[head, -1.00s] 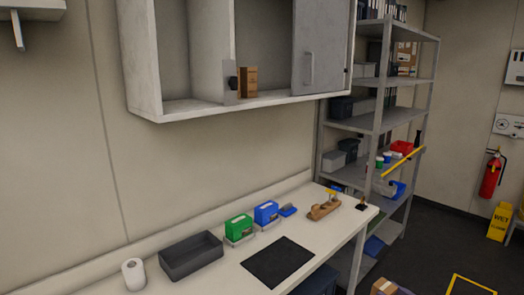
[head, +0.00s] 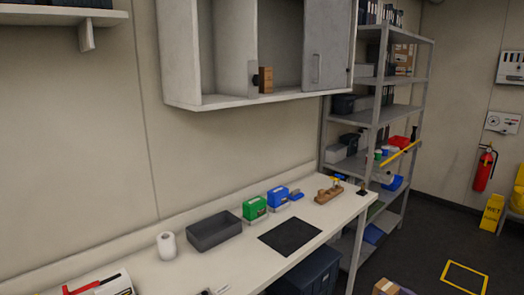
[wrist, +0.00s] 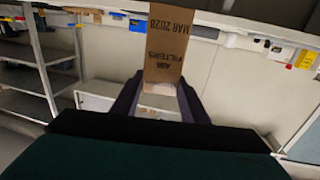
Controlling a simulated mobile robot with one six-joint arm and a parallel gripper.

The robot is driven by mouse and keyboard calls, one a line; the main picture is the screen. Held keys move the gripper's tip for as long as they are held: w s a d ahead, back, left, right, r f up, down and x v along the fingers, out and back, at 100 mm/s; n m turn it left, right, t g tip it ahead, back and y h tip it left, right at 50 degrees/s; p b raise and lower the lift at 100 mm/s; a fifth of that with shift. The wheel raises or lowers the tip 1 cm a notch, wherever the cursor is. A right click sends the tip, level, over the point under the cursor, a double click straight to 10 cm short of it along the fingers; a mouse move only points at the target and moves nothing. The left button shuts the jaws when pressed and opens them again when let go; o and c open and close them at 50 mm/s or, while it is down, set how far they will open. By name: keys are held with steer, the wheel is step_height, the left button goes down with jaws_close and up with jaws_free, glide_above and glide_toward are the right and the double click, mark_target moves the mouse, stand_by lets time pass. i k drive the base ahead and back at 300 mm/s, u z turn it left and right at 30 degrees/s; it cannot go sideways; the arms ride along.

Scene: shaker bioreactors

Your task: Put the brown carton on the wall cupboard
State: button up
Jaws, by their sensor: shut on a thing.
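My gripper (wrist: 158,100) is shut on a brown carton (wrist: 166,45) in the wrist view. The carton's printed label, "AIR FILTERS MAR 2028", appears upside down there. The gripper and held carton are not in the head view. The wall cupboard (head: 228,101) hangs above the bench in the head view, with open bays at the left and middle and a grey door at the right. A small brown box (head: 266,79) stands in its middle bay, beside a divider. The left bay looks empty.
The bench (head: 185,275) below holds a paper roll (head: 167,246), a dark tray (head: 214,231), green (head: 255,208) and blue (head: 278,197) boxes and a black mat (head: 290,237). A shelving rack (head: 378,117) stands at the right. Another carton (head: 388,286) lies near the floor.

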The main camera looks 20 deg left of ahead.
mark_target(223, 99)
steer(key=u, duration=3.45)
steer(key=i, duration=0.1)
steer(key=z, duration=1.55)
